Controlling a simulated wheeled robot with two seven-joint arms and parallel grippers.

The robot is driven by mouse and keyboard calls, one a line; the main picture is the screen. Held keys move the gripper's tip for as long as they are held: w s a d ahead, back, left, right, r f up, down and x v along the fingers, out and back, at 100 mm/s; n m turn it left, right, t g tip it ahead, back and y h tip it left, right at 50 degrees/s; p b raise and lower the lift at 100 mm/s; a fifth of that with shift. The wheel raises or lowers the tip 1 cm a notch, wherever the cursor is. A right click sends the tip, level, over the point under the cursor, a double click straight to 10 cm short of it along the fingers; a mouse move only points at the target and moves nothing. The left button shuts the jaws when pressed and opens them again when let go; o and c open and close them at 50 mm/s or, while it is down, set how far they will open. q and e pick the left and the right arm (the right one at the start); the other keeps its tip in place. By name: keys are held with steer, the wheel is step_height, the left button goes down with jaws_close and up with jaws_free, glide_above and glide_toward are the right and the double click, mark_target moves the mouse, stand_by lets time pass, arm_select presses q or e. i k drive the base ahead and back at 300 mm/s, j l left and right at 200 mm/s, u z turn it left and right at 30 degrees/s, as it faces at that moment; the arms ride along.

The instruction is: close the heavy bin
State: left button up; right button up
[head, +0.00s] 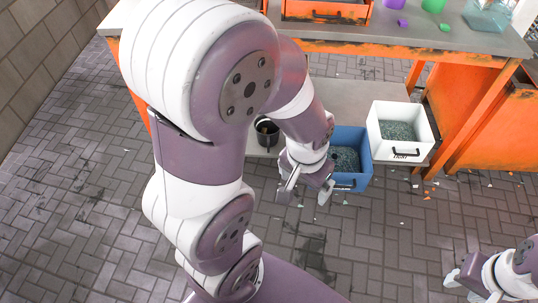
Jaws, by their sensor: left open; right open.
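A blue bin (363,178) filled with grey-green bits sticks out at the low shelf under the table. Its dark front handle shows beside my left gripper. A white bin (427,152) with similar bits stands to its right, with a dark handle and a small label too small to read surely. I cannot tell by label which is the heavy one. My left gripper (306,190) is open and empty, just left of the blue bin's front; contact is unclear. My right gripper (470,286) is open at the lower right, away from both bins.
A dark pot (267,134) stands on the low shelf (350,94). The orange-edged table (440,45) holds an orange tray (325,11), purple and green pieces and a clear container (488,15). Small scraps lie on the brick floor (385,240), which is otherwise clear in front.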

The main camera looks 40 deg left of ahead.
mark_target(353, 169)
steer(key=i+j, duration=0.25)
steer(key=i, duration=0.25)
steer(key=i+j, duration=0.25)
steer(key=i, duration=0.25)
